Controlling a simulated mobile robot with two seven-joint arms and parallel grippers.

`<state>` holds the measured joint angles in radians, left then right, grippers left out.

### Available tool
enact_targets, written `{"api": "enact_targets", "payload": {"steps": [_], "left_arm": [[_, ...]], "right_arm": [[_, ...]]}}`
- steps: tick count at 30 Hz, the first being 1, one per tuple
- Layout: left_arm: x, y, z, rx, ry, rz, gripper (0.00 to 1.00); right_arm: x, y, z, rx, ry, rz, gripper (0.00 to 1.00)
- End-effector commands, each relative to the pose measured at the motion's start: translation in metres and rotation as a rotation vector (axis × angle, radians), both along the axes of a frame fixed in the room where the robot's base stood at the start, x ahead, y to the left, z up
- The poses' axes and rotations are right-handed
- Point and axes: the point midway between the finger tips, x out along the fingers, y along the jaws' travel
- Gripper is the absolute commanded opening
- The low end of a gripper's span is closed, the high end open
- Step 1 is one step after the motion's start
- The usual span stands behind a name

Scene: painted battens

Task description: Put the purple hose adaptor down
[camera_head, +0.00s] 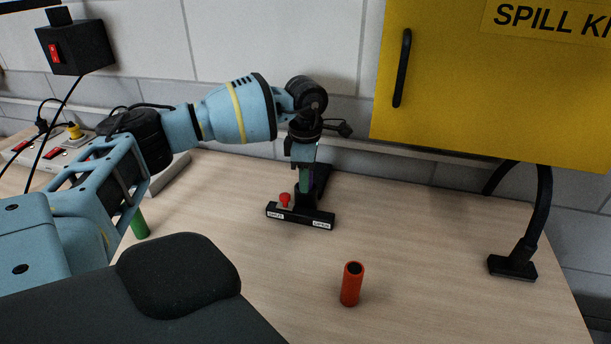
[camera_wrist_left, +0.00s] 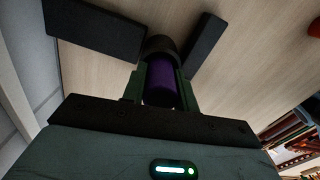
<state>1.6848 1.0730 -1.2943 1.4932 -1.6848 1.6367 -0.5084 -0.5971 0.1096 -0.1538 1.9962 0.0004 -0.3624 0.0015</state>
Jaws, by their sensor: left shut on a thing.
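The purple hose adaptor (camera_wrist_left: 162,82) is a purple cylinder between the green fingers of my left gripper (camera_wrist_left: 160,88). In the head view my left gripper (camera_head: 305,182) points down over a black fixture (camera_head: 300,215) with a red knob and two small white labels. The gripper is shut on the adaptor; only a sliver of purple shows there. In the wrist view a dark round collar (camera_wrist_left: 160,46) is at the adaptor's far end, between black bars of the fixture (camera_wrist_left: 95,28). I cannot tell whether the adaptor sits in the fixture or just above it. My right gripper is not in view.
An orange-red tube (camera_head: 351,284) stands upright on the wooden table (camera_head: 440,250) in front. A green tube (camera_head: 139,224) is partly hidden by my left arm. A black stand (camera_head: 513,263) is at the right, under a yellow cabinet (camera_head: 480,90). The table's right-centre is clear.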

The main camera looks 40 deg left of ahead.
Motion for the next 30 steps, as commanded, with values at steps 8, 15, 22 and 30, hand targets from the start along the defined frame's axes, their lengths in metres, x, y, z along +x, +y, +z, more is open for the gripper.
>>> {"api": "enact_targets", "payload": {"steps": [8, 15, 22, 30], "left_arm": [[0.0, 0.0, -0.003, 0.0, 0.0, 0.0, 0.37], [0.0, 0.0, -0.003, 0.0, 0.0, 0.0, 0.51], [0.0, 0.0, 0.002, 0.0, -0.001, 0.0, 0.51], [0.001, -0.001, 0.043, -0.001, -0.003, -0.001, 0.51]], "right_arm": [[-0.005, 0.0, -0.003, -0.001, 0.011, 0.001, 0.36], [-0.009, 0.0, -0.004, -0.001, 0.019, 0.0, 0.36], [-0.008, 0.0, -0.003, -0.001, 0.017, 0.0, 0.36], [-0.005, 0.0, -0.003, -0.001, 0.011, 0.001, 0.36]]}}
